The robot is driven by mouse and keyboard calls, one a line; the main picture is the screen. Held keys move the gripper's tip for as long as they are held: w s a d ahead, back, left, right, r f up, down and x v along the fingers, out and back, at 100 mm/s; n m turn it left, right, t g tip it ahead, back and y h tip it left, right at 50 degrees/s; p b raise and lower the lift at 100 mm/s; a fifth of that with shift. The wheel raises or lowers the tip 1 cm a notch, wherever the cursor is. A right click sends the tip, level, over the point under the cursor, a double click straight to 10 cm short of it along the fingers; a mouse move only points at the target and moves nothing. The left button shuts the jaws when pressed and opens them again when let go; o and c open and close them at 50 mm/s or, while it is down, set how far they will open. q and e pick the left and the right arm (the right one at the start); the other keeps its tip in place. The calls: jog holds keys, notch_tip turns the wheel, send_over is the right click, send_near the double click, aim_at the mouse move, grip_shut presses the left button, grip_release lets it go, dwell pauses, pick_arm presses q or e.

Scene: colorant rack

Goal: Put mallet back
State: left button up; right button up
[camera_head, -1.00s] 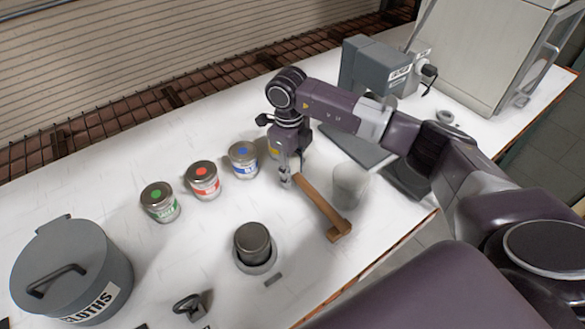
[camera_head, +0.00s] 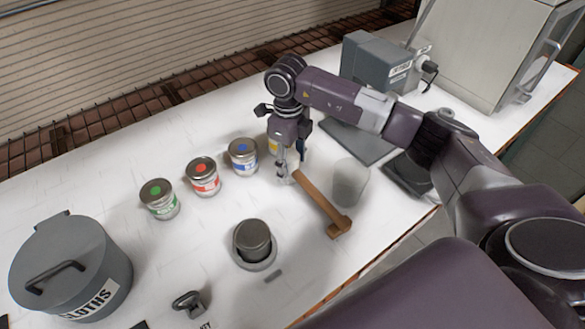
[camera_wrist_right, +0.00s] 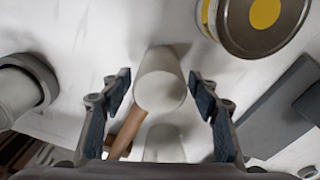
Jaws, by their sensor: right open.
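The mallet's brown wooden handle (camera_head: 318,200) lies slantwise over the white bench, with a brown block at its lower right end. Its upper left end is by my right gripper (camera_head: 286,177). In the right wrist view, a pale round cylinder (camera_wrist_right: 160,82) sits between the open fingers of my right gripper (camera_wrist_right: 164,92), with the brown handle (camera_wrist_right: 125,135) running down from beside it. I cannot tell whether the fingers touch it. My left gripper is not in view.
Green (camera_head: 159,200), red (camera_head: 203,178) and blue (camera_head: 243,157) colorant cans stand left of the gripper. A yellow-marked can (camera_wrist_right: 262,18) is close to it. A translucent cup (camera_head: 351,184) stands right of the handle. A dark cylinder (camera_head: 253,240) and cloths bin (camera_head: 72,268) stand nearer the front.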

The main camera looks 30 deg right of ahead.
jog(key=r+b, duration=0.1)
jog(key=r, duration=0.2)
jog(key=r+b, duration=0.1)
jog(key=r, duration=0.2)
jog(key=r+b, duration=0.1)
jog(key=r, duration=0.2)
jog(key=shift+w+a+r, duration=0.15)
jog(key=shift+w+r, duration=0.1)
jog(key=shift+r, duration=0.5)
